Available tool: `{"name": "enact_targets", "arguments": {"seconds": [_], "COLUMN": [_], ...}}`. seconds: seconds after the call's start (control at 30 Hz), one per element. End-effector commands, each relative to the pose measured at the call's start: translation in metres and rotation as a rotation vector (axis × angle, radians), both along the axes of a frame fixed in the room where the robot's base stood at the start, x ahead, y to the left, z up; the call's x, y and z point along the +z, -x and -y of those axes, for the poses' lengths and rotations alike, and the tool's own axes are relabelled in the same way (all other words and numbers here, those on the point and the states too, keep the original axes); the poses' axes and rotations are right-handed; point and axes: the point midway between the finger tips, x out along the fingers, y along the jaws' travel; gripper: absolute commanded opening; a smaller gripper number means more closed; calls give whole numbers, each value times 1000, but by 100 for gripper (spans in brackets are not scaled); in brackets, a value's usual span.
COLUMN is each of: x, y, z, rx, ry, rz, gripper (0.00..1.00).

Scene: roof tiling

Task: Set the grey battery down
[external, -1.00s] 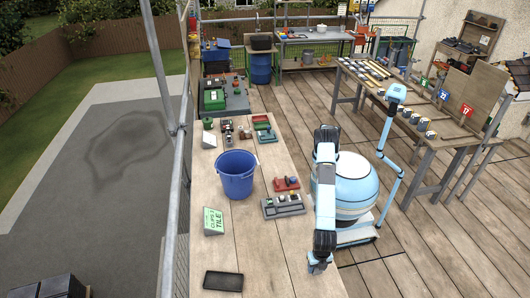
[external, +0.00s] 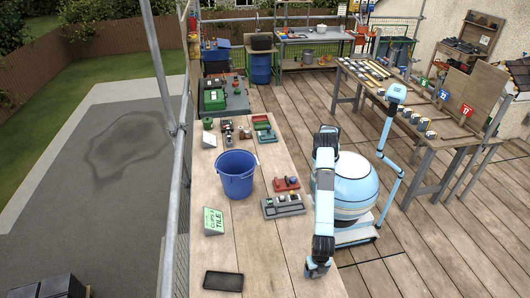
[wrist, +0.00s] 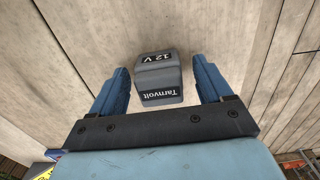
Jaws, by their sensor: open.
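The grey battery (wrist: 158,82), marked "12 V" and "Tarnvolt", rests on pale wooden boards in the wrist view. My gripper (wrist: 160,66) is open around it, with one blue finger on each side and a visible gap to both. In the external view my gripper (external: 317,268) is low over the near right part of the wooden bench (external: 265,255). The battery cannot be made out there.
A blue bucket (external: 236,176) stands on the bench. A green and white "clips" sign (external: 213,221), a dark flat tray (external: 223,281), a grey tray (external: 283,206) and a red tray (external: 286,184) lie around it. Bare boards lie left of my gripper.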

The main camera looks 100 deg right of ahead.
Motion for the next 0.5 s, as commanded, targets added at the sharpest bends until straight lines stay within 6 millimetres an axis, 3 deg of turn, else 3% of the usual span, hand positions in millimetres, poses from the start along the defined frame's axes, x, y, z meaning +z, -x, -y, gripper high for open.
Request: {"name": "enact_targets", "arguments": {"seconds": [0.27, 0.5], "x": [9, 50], "y": [0, 0], "z": [0, -1], "rx": [0, 0], "ry": [-1, -3], "rz": [0, 1], "gripper": [79, 79]}}
